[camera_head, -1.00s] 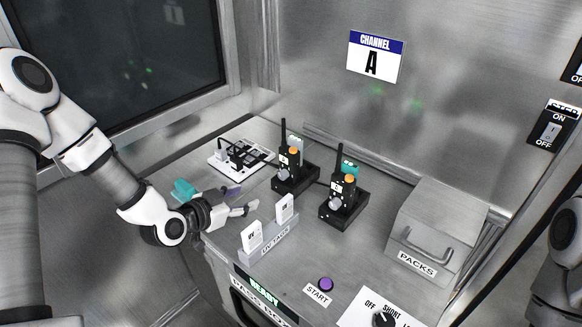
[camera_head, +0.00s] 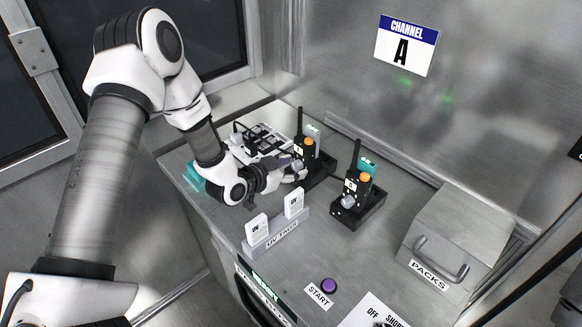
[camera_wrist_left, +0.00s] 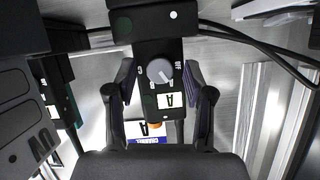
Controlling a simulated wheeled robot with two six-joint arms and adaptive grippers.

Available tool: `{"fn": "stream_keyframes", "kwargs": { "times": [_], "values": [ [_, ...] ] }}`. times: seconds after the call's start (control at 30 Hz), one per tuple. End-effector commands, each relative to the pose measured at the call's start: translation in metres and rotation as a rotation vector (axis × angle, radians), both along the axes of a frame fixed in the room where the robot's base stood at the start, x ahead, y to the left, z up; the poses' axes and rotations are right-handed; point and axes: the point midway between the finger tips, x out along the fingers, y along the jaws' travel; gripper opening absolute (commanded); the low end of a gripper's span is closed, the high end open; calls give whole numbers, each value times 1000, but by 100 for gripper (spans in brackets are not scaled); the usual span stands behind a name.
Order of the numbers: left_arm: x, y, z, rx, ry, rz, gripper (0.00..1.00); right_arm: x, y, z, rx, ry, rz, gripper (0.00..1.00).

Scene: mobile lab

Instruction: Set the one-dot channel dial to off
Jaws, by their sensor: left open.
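The left radio (camera_head: 308,150) stands upright in a black holder, with an antenna and an orange knob. In the left wrist view this radio (camera_wrist_left: 145,101) appears upside down, with a grey round dial (camera_wrist_left: 160,71) and a white pointer line slanting to the lower right. One white dot (camera_wrist_left: 173,15) shows on the black holder (camera_wrist_left: 150,20) above it. My left gripper (camera_head: 297,172) is open at the radio's front; in the wrist view its fingers (camera_wrist_left: 161,76) stand on either side of the dial, apparently apart from it. My right gripper is not in view.
A second radio (camera_head: 356,188) with its own grey dial stands to the right. UV tags (camera_head: 277,239) stand in front. A PACKS box (camera_head: 455,232) is at the right, and a purple START button (camera_head: 329,286) is at the front.

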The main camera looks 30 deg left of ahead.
Motion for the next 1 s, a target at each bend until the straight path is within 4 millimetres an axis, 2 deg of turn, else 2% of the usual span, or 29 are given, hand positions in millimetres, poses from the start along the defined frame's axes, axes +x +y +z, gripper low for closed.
{"fn": "stream_keyframes", "kwargs": {
  "times": [0.07, 0.1, 0.23, 0.27, 1.0],
  "values": [
    [0, 0, 0, 0, 0, 0, 52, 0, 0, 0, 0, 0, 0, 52],
    [0, 0, 0, 0, 0, 0, 49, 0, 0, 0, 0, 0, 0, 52],
    [0, 0, 0, 0, 0, 0, 3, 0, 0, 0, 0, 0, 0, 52],
    [-1, 0, 0, 0, 1, 0, 0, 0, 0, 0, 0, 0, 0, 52],
    [-1, 0, -1, -16, 10, 1, 0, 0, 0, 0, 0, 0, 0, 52]
  ]
}}
